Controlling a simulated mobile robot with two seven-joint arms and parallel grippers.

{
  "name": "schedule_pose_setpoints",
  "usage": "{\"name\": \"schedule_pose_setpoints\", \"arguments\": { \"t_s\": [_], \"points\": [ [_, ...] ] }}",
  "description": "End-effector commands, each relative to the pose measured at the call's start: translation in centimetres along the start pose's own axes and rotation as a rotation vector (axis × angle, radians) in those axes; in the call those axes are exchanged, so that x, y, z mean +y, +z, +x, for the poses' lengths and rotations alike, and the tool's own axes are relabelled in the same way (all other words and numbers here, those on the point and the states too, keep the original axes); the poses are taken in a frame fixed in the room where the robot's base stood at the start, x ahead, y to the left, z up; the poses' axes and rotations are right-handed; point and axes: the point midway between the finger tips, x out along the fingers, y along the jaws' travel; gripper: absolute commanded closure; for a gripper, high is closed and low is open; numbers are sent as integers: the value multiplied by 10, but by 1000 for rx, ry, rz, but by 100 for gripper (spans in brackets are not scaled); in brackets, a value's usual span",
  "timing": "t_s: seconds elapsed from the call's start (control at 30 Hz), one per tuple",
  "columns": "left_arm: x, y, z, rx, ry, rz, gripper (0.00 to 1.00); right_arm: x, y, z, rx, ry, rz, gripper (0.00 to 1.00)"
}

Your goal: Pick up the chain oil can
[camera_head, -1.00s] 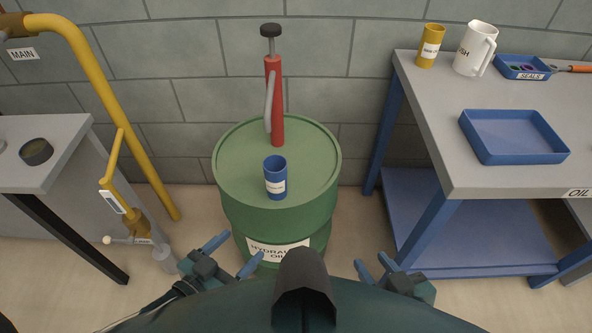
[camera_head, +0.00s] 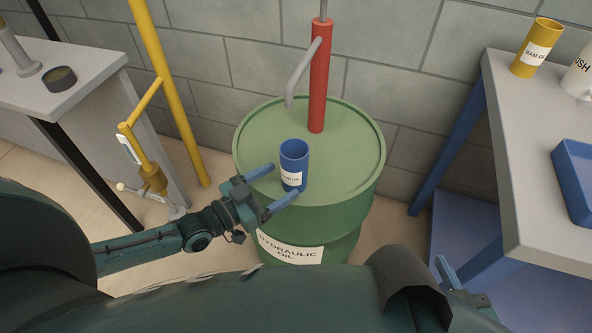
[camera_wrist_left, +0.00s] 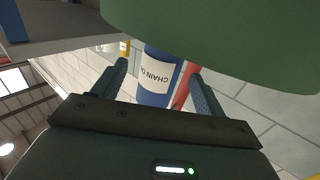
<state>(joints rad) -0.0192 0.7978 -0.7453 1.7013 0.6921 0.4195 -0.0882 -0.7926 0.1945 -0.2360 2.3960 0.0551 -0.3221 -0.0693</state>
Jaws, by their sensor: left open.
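The chain oil can (camera_head: 293,155) is a blue, open-topped can with a white label, standing upright on the lid of the green drum (camera_head: 345,175). In the left wrist view the can (camera_wrist_left: 158,75) appears between the two fingers, its label reading "CHAIN O". My left gripper (camera_head: 284,181) is open, its fingertips at the can's near left side, one on each side of it. Whether they touch it I cannot tell. My right gripper (camera_head: 446,270) shows only partly at the lower right; its opening is hidden.
A red pump (camera_head: 318,85) with a grey spout stands on the drum just behind the can. A yellow pipe (camera_head: 170,90) rises at left. The right bench (camera_head: 520,185) holds a yellow ram oil can (camera_head: 537,50), a white jug (camera_head: 580,75) and a blue tray (camera_head: 568,175).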

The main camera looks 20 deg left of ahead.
Motion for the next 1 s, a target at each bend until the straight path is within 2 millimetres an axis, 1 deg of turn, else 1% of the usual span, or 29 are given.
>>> {"name": "schedule_pose_setpoints", "arguments": {
  "t_s": [0.03,0.1,0.27,0.5,0.6,0.7,0.87,0.9,1.0],
  "points": [
    [0,1,9,2,-1,1,28,0,2,1,-1,-2,-4,64],
    [0,0,16,2,-1,0,28,-1,3,2,-2,-3,-7,64],
    [-1,1,26,-1,0,1,28,-1,5,3,-3,-5,-11,64],
    [-4,2,61,2,0,0,28,-3,14,9,-15,-12,-29,64],
    [-4,2,70,0,0,1,28,-4,16,9,-21,-14,-35,64],
    [-4,1,74,-1,0,0,28,-4,16,10,-21,-15,-37,64],
    [-4,1,74,-2,0,0,28,-4,16,10,-20,-16,-39,64],
    [-4,1,74,-2,0,0,29,-4,16,10,-20,-16,-39,64],
    [-4,1,74,-2,0,0,37,-4,15,10,-19,-16,-40,64]
  ]
}}
